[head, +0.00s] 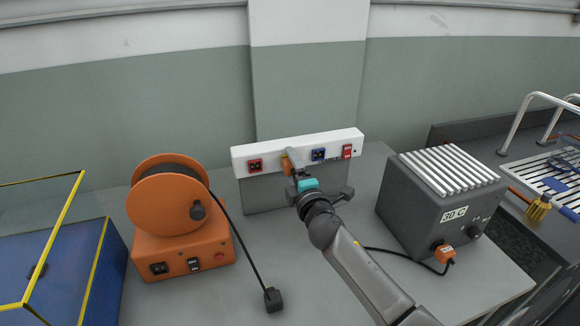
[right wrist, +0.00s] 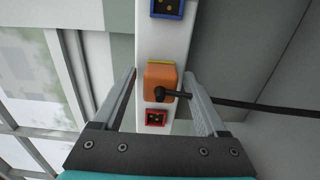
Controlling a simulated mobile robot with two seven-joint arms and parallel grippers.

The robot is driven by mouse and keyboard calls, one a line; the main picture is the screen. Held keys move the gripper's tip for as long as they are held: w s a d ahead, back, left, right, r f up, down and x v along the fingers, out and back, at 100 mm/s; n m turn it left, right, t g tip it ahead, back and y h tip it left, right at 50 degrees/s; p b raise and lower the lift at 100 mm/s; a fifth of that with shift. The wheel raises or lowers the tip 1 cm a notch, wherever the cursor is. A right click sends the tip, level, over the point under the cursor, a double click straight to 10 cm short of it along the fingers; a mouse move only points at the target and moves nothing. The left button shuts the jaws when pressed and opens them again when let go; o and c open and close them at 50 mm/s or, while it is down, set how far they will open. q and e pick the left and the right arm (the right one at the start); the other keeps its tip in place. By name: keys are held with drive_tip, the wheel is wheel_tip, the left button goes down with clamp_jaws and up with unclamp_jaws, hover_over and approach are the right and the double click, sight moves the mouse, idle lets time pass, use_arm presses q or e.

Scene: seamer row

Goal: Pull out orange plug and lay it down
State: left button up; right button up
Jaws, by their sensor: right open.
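The orange plug (head: 286,163) sits in the white socket strip (head: 340,147), between a red-framed socket and a blue-framed one. In the right wrist view the orange plug (right wrist: 158,77) shows a black cable leaving it to the right. My right gripper (head: 296,170) is at the strip, partly covering the plug in the head view. In the right wrist view its two fingers (right wrist: 161,90) stand open on either side of the plug, with gaps visible. My left gripper is not in view.
An orange cable reel (head: 180,255) with a black loose plug (head: 272,299) stands left on the grey bench.

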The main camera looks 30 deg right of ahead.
sight(293, 170)
clamp_jaws()
idle(0.6)
idle(0.4)
drive_tip(key=shift+p+v, duration=0.6)
drive_tip(key=shift+v, duration=2.4)
drive_tip(key=shift+a, duration=0.1)
